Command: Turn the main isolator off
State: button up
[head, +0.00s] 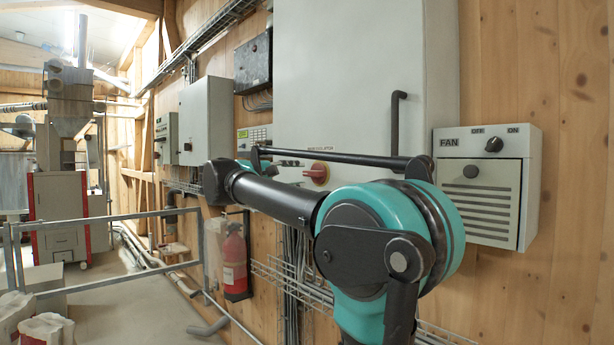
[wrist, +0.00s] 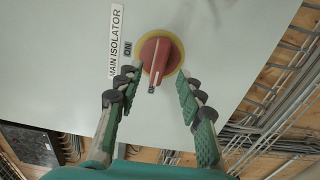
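The main isolator is a red rotary knob (wrist: 160,58) on a yellow disc, on a pale cabinet face. My gripper (wrist: 157,77) is open, with one finger on each side of the knob's lower end. Gaps show between fingers and knob.
The large cabinet (head: 345,75) has a black handle (head: 397,122). A FAN box (head: 487,185) with a black knob is at its right. A fire extinguisher (head: 235,262) hangs below left. Wire trays (wrist: 285,90) run along the wall beside the cabinet.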

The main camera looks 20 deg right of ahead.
jog(key=shift+v, duration=2.75)
jog(key=s+d+f+g+y, duration=0.1)
jog(key=s+f+y, duration=0.2)
jog(key=f, duration=0.8)
jog(key=s+d+f+m+g+y, duration=0.1)
jog(key=s+f+y, duration=0.1)
jog(key=f, duration=1)
jog(key=s+d+f+y, duration=0.1)
jog(key=s+f+y, duration=0.2)
jog(key=f, duration=0.8)
jog(key=s+a+f+m+y, duration=0.1)
jog(key=s+a+f+y, duration=0.2)
jog(key=s+f, duration=0.2)
jog(key=s+a+f+m+y, duration=0.1)
jog(key=s+a+f+y, duration=0.2)
jog(key=f, duration=0.8)
jog(key=s+a+f+m+y, duration=0.1)
jog(key=s+a+f+y, duration=0.2)
jog(key=s+f, duration=0.3)
notch_tip(320, 180, down, 2)
jog(key=shift+s+a+f, duration=0.1)
jog(key=shift+s+a, duration=0.2)
jog(key=shift+s, duration=0.1)
jog(key=shift+c, duration=0.3)
